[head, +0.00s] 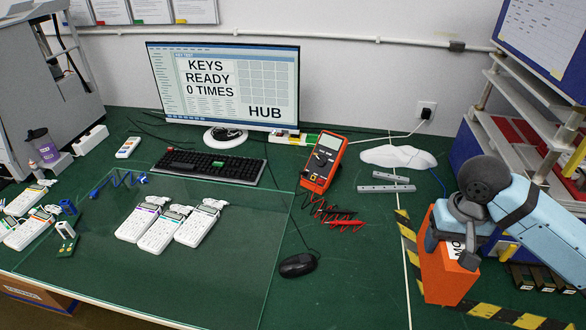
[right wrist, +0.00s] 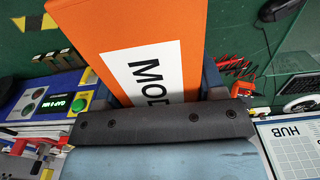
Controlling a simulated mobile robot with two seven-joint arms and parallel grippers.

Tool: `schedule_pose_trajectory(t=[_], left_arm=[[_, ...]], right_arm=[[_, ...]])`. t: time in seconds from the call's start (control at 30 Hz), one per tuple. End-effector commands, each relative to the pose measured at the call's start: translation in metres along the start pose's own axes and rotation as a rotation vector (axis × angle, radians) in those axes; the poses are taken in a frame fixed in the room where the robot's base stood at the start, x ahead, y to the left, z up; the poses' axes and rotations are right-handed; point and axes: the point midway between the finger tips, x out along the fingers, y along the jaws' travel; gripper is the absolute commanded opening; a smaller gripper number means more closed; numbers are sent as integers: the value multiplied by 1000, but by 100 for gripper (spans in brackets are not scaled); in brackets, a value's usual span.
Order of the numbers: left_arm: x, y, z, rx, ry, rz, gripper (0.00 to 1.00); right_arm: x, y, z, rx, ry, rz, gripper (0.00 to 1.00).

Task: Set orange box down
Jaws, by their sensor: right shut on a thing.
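The orange box (head: 440,278) is upright at the right front of the green table, with a white label on it that is partly covered. My right gripper (head: 458,238) is shut on its upper part, from above. In the right wrist view the orange box (right wrist: 190,22) fills the space between the fingers of my right gripper (right wrist: 160,82), and its label shows the letters "MO" and part of another. I cannot tell whether the box's bottom touches the table. My left gripper is not in view.
Yellow-black tape (head: 413,262) marks the table around the box. A metal shelf rack (head: 500,135) stands to the right. An orange multimeter (head: 322,163), a mouse (head: 297,265), a keyboard (head: 210,166) and several white keypads (head: 160,232) lie to the left. Table left of the tape is partly clear.

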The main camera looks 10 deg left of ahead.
Motion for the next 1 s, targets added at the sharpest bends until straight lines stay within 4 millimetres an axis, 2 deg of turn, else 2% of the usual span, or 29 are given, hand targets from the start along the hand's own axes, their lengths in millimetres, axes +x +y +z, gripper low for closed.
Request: schedule_pose_trajectory(t=[0.1, 0.37, 0.47, 0.8, 1.0], left_arm=[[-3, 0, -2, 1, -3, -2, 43], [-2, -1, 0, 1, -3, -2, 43], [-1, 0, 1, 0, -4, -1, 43], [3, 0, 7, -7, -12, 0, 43], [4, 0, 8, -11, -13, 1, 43]], right_arm=[[-7, 0, 3, 2, 0, 0, 33], [-2, 0, 4, 3, -1, 0, 33], [15, 0, 4, 3, -3, 2, 33], [105, 1, 4, 3, -3, 2, 33], [142, 0, 4, 3, 0, 1, 33]])
